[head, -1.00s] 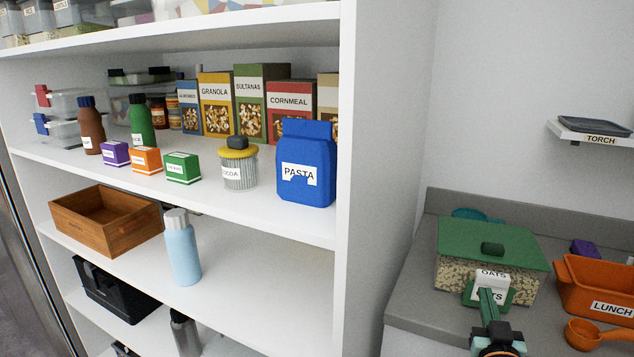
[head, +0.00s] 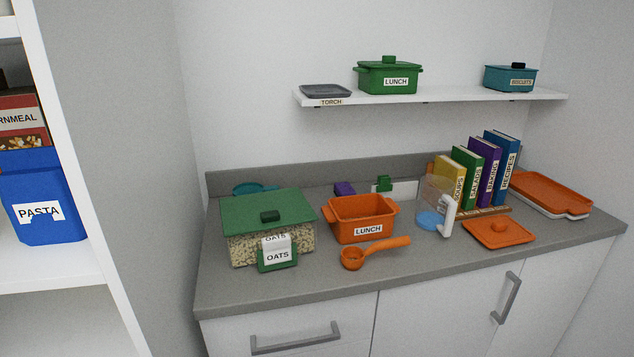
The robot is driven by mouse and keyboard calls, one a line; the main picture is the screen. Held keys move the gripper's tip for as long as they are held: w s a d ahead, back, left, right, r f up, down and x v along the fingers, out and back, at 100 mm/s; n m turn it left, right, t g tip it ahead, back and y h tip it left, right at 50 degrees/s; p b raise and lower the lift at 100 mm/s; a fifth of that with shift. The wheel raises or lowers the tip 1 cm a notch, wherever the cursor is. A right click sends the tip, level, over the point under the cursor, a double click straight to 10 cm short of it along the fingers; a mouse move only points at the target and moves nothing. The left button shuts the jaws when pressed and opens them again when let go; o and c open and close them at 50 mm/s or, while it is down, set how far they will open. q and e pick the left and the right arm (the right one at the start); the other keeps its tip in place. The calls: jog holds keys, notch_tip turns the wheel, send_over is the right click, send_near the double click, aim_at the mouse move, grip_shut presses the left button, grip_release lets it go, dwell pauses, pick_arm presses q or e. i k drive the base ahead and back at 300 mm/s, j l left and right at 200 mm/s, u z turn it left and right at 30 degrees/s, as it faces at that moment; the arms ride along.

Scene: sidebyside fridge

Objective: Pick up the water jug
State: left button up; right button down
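A clear water jug (head: 434,202) with a white handle on its right side stands upright on the grey counter. Some blue water shows at its bottom. It stands between the orange lunch box and a row of upright books, close in front of the books. Neither of my grippers is in the head view.
On the grey counter (head: 299,287) stand an oats container (head: 268,224), an orange lunch box (head: 361,218), an orange scoop (head: 372,252), books (head: 484,174), an orange lid (head: 498,232) and an orange tray (head: 546,192). A wall shelf (head: 437,98) hangs above. The counter's front edge is clear.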

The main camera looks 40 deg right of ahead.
aim_at(436, 209)
jog(key=k+l+z, duration=0.15)
jog(key=z, duration=1.85)
